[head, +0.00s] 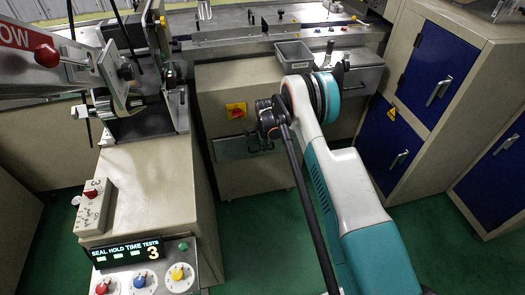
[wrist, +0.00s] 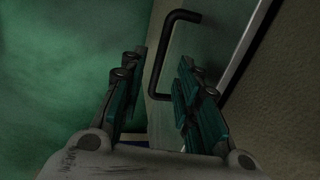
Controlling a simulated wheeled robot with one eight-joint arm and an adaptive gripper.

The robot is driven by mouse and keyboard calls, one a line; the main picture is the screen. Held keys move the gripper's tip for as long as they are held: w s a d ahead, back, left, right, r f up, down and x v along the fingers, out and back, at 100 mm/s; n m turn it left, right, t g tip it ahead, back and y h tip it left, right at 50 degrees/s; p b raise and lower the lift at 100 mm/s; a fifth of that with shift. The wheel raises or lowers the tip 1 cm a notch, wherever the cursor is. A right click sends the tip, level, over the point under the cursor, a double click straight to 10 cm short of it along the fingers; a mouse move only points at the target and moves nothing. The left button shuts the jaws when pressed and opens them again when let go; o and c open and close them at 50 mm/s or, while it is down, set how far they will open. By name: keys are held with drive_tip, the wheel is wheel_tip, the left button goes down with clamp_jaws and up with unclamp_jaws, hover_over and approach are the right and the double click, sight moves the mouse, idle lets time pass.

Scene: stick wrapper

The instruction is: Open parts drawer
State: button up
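The parts drawer has a grey metal front (head: 232,148), low on the beige machine cabinet in the head view; my arm hides its right part. The wrist view shows a grey-green panel (wrist: 208,50) with a dark C-shaped bar handle (wrist: 161,48). My gripper (wrist: 163,58) is open, its two teal and black fingers apart. The long bar of the handle lies between the fingertips in the wrist picture. No grip on it shows, and I cannot tell the exact depth. In the head view my gripper is mostly hidden near the drawer front.
A yellow and red switch (head: 236,110) is just above the drawer. A grey bin (head: 294,56) stands on the bench above. A control console (head: 140,262) stands at lower left, and blue-doored cabinets (head: 437,68) at right. Green floor (head: 240,238) is clear in front.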

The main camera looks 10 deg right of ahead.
drive_tip(key=shift+w+f+b, duration=0.15)
drive_tip(key=shift+f+b, duration=0.1)
drive_tip(key=shift+f, duration=0.6)
drive_tip(key=shift+w+f+b, duration=0.15)
drive_tip(key=shift+f+b, duration=0.05)
drive_tip(key=shift+f, duration=0.6)
clamp_jaws()
